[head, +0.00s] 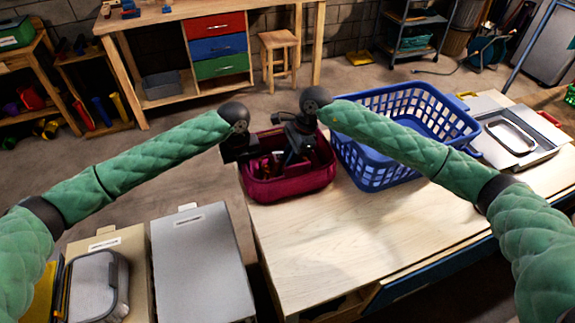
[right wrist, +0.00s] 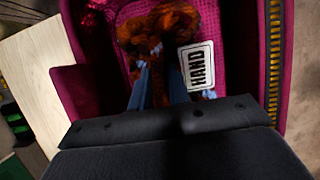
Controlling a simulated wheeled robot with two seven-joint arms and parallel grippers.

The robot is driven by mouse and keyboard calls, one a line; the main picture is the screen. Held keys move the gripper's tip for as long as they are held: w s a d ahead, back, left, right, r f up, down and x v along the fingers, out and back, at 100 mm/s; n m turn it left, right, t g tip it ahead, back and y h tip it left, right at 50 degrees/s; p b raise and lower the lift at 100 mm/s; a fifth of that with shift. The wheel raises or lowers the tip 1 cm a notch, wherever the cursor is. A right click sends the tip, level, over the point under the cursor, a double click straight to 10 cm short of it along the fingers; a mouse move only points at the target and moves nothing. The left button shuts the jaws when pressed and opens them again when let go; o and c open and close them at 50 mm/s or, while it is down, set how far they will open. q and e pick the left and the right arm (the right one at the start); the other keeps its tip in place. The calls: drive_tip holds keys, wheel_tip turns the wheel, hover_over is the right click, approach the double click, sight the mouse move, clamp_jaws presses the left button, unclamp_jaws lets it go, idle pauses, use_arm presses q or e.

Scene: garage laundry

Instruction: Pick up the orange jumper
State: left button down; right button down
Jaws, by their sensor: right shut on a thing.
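The orange jumper (right wrist: 160,28) shows in the right wrist view as a dark orange, crumpled bundle inside a magenta basket (head: 290,186). My right gripper (right wrist: 160,78) reaches down into this basket, its two blue fingers shut on the near part of the jumper. In the head view, my right gripper (head: 297,150) is over the basket and hides much of the inside. My left gripper (head: 240,150) is at the basket's left rim; its fingers are too dark to make out.
A white label reading HAND (right wrist: 197,67) is in the basket beside my right fingers. A blue laundry basket (head: 375,165) stands right of the magenta one on the wooden table (head: 340,235). A metal tray (head: 520,150) is farther right. The table's front is clear.

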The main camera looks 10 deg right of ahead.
drive_tip(key=shift+r, duration=0.15)
drive_tip(key=shift+w+d+r, duration=0.1)
drive_tip(key=shift+d+r, duration=0.1)
drive_tip(key=shift+r, duration=0.35)
drive_tip(key=d, duration=0.2)
drive_tip(key=w+d, duration=0.1)
drive_tip(key=shift+d+r, duration=0.35)
wheel_tip(320, 180, up, 13)
drive_tip(key=shift+s+a+r, duration=0.1)
drive_tip(key=shift+r, duration=0.05)
drive_tip(key=shift+r, duration=0.85)
use_arm(q)
drive_tip(key=c, duration=1.5)
unclamp_jaws()
